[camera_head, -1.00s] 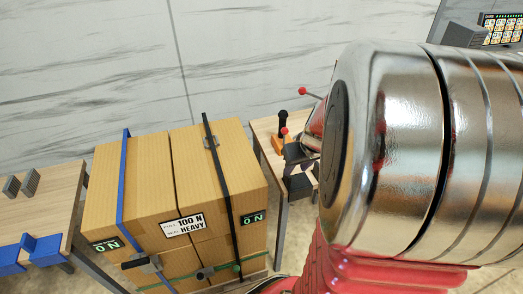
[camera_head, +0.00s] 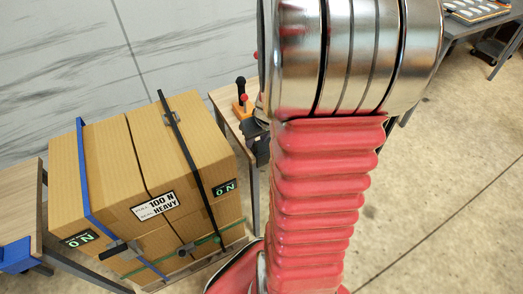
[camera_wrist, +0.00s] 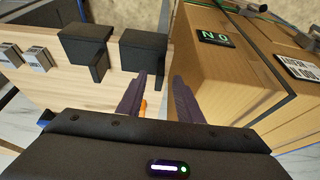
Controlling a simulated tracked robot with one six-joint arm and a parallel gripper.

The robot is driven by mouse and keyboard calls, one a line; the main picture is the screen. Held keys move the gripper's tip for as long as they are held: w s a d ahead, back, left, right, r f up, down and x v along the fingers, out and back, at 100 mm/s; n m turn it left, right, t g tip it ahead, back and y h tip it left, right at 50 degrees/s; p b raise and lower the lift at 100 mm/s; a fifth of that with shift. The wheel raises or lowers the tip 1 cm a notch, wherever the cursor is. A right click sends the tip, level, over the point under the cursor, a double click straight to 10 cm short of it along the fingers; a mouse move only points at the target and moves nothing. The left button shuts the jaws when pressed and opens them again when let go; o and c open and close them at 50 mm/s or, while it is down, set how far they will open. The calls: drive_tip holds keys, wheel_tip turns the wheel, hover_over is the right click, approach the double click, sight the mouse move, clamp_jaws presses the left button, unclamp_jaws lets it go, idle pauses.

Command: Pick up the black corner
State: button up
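Two black corners show in the wrist view on a light wooden table, the left one (camera_wrist: 83,47) and the right one (camera_wrist: 143,50). Each is a dark block with a part hanging lower on one side. My gripper (camera_wrist: 159,78) is open, with a clear gap between its two dark fingers and nothing held.
Strapped cardboard boxes (camera_head: 95,140) stand left of my arm and close right of my gripper in the wrist view (camera_wrist: 222,75). Small grey blocks (camera_wrist: 38,58) sit left of the corners. An orange-based joystick (camera_head: 240,108) stands on the table.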

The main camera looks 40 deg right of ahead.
sight(255, 144)
drive_tip(key=shift+x, duration=2.55)
drive_tip(key=shift+c, duration=0.6)
clamp_jaws()
